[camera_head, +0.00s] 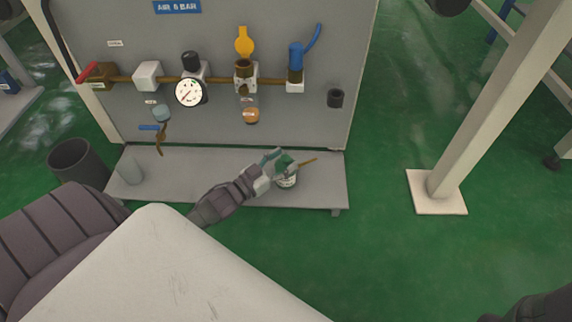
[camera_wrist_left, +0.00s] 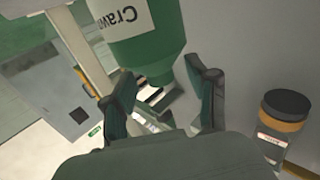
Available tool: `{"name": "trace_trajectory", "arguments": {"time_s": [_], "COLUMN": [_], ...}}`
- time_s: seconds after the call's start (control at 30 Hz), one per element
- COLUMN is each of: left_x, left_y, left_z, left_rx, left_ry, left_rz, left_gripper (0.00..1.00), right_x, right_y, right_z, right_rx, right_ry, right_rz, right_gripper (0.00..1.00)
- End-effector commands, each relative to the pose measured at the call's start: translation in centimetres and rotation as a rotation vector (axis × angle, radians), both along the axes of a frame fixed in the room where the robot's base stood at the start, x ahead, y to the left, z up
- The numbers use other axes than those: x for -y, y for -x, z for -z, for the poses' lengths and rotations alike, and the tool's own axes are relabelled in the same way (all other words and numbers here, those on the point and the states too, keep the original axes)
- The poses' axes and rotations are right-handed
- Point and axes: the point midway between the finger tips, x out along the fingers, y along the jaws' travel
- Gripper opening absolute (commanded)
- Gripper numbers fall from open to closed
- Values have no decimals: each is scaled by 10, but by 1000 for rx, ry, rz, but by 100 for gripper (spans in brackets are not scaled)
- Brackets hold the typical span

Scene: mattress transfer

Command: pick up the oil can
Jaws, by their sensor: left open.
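The oil can (camera_head: 288,181) stands on the grey shelf (camera_head: 325,190) at the foot of the panel, its thin spout pointing right. My left gripper (camera_head: 277,158) is at the can in the head view and partly hides it. In the left wrist view, the open fingers of my left gripper (camera_wrist_left: 164,92) have a green body with a white label, which looks like the oil can (camera_wrist_left: 145,45), just beyond them. Its narrow end lies between the fingertips; I cannot tell whether they touch it. My right gripper is not in view.
The grey panel (camera_head: 315,40) with pipe, gauge (camera_head: 189,92) and valves rises behind the shelf. A grey cylinder (camera_head: 130,171) stands at the shelf's left. A dark bin (camera_head: 75,160) is on the floor at left. A white post (camera_head: 480,110) stands at right; green floor lies between.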

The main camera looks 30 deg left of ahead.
Motion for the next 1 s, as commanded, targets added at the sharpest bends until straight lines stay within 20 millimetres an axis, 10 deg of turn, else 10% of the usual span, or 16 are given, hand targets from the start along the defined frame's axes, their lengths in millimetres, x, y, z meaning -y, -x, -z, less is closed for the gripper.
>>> {"name": "trace_trajectory", "arguments": {"time_s": [0.37,0.7,1.0], "left_x": [3,3,3], "left_y": [-13,-13,-13], "left_z": [-1,0,0], "left_rx": [-1,-2,-2], "left_ry": [0,0,0], "left_rz": [0,-1,0], "left_gripper": [58,2,0], "right_x": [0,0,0], "right_y": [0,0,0], "right_z": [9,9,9], "right_rx": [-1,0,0], "right_ry": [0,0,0], "right_rz": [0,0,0], "right_gripper": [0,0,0]}}
